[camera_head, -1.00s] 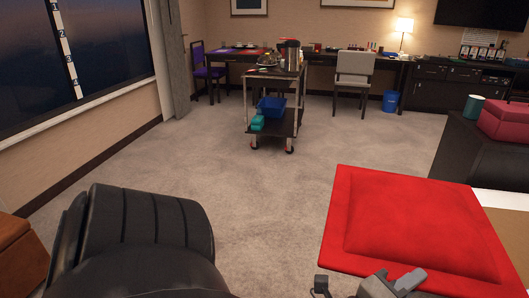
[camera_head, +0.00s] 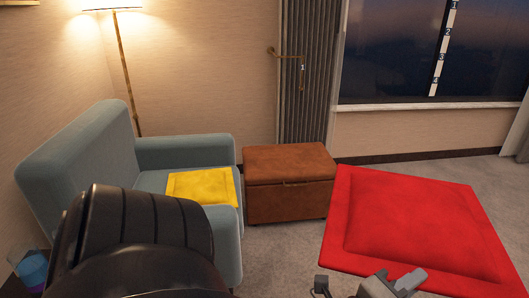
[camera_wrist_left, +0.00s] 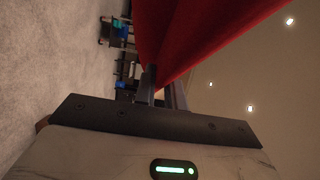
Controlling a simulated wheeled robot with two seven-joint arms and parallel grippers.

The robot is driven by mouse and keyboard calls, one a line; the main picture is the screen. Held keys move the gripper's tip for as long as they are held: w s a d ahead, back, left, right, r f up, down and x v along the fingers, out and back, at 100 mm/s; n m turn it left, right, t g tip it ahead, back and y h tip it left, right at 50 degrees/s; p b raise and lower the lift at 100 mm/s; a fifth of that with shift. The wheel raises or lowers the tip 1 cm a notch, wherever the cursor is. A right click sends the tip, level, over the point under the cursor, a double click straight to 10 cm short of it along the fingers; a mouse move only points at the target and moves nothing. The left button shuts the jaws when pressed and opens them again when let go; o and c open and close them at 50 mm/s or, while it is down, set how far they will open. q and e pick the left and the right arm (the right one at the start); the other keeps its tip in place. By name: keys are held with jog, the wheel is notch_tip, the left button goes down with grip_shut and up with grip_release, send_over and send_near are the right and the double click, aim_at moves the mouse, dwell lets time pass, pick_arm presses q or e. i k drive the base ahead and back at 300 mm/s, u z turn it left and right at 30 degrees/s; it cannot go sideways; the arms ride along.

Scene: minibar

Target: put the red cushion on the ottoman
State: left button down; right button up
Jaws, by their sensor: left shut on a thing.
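The red cushion (camera_head: 415,220) is flat and square, and fills the lower right of the head view. My left gripper (camera_head: 392,284) is shut on its near edge and holds it up. In the left wrist view the cushion (camera_wrist_left: 190,35) rises from between the fingers of the gripper (camera_wrist_left: 160,90). The ottoman (camera_head: 290,185) is a brown leather box with a closed lid, left of the cushion and farther back. Its lid looks bare. My right gripper is not in view.
A grey-blue armchair (camera_head: 85,150) with a yellow cushion (camera_head: 203,187) stands left of the ottoman. A floor lamp (camera_head: 128,75) is behind it. A window (camera_head: 400,50) and a grey curtain (camera_head: 306,80) are at the back. Carpet (camera_head: 275,250) is free in front of the ottoman.

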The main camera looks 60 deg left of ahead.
aim_at(285, 160)
jog(key=u, duration=1.15)
jog(key=i, duration=3.2)
jog(key=u, duration=1.4)
jog(key=i, duration=0.5)
jog(key=u, duration=1.9)
